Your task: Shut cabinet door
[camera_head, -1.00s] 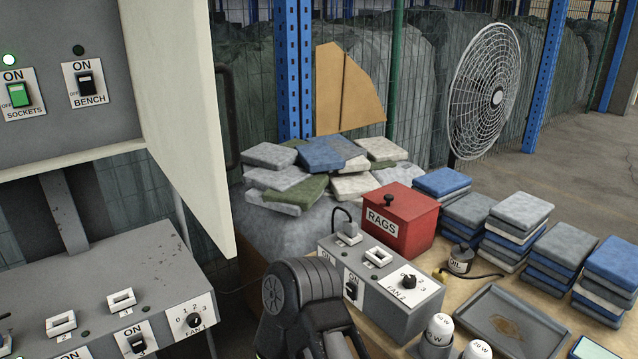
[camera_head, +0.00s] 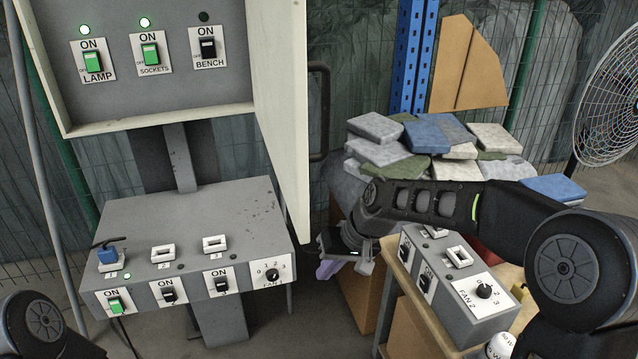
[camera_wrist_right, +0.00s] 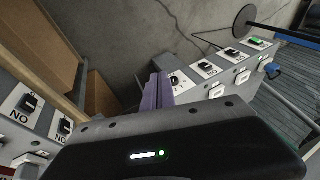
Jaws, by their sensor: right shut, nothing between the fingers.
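The cabinet (camera_head: 150,70) is a grey wall box with a cream frame, in the upper left of the head view. Its cream door (camera_head: 278,100) stands open, swung out on the right side, so the switches inside show. My right gripper (camera_head: 328,268) is below and right of the door's lower corner, apart from it. Its purple fingers show together and empty in the wrist view (camera_wrist_right: 158,95), where the door is not visible. Part of my left arm shows at the lower left, but its gripper is out of view.
A grey socket box (camera_head: 190,235) with a blue plug stands below the cabinet. A second box, FAN 2 (camera_head: 455,290), sits on the bench under my right arm. Stacked cloths (camera_head: 430,145) lie behind the arm. A gap of floor separates the two boxes.

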